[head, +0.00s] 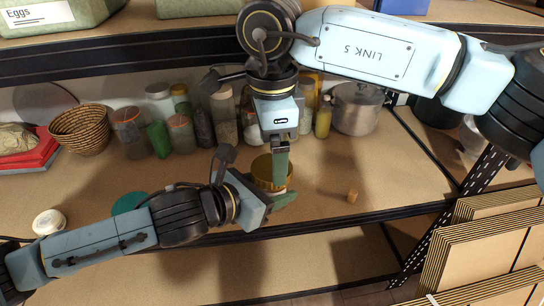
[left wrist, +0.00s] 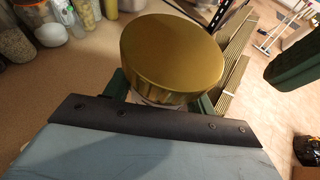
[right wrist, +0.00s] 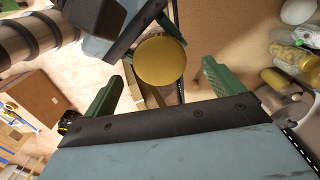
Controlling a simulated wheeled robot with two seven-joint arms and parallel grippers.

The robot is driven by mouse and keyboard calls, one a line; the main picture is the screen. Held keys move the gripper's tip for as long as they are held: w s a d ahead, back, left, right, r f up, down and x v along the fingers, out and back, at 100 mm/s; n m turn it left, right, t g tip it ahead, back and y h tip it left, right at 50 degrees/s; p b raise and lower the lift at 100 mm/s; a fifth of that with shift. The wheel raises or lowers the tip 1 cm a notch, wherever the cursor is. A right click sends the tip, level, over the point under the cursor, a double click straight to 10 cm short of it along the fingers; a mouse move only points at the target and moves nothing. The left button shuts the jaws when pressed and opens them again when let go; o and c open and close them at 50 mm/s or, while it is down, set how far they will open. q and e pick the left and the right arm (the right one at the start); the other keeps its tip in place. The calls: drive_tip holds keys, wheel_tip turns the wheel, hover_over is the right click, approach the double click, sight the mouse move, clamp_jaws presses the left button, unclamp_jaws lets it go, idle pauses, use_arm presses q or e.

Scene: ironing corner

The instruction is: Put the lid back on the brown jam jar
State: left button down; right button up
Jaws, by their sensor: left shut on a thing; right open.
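A wide gold-brown lid (head: 267,170) shows at the front of the shelf board in the head view. In the left wrist view the lid (left wrist: 172,50) sits over a pale jar body (left wrist: 140,98), mostly hidden under it. My left gripper (head: 284,199) is shut on the jar, its green fingers below the lid. I cannot tell whether the lid is fully seated. My right gripper (head: 281,165) points down over the lid. In the right wrist view its fingers are apart and the lid (right wrist: 160,62) appears between them, with no visible contact.
Several jars, a woven basket (head: 82,128) and a steel pot (head: 357,108) stand along the back. A small tan cube (head: 352,196) lies to the right. A teal disc (head: 128,203) and a white round thing (head: 48,222) lie left. The upper shelf edge (head: 150,53) is close above.

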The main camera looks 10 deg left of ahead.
drive_tip(key=shift+r, duration=0.6)
drive_tip(key=shift+c, duration=0.2)
drive_tip(key=s+a+n, duration=0.1)
drive_tip(key=s+a+r+n, duration=0.1)
drive_tip(key=n, duration=0.1)
drive_tip(key=shift+s+a+y, duration=0.1)
drive_tip(key=shift+s+y, duration=0.05)
drive_tip(key=shift+y, duration=0.25)
drive_tip(key=shift+r+n, duration=0.2)
drive_tip(key=shift+n, duration=0.9)
drive_tip(key=n, duration=0.1)
drive_tip(key=w+d+r+n, duration=0.1)
drive_tip(key=n, duration=0.2)
drive_tip(key=shift+w+d+r+n, duration=0.15)
drive_tip(key=shift+w+n, duration=0.1)
drive_tip(key=shift+n, duration=0.05)
drive_tip(key=n, duration=0.1)
drive_tip(key=d+n, duration=0.1)
drive_tip(key=n, duration=0.1)
drive_tip(key=shift+w+r+h, duration=0.4)
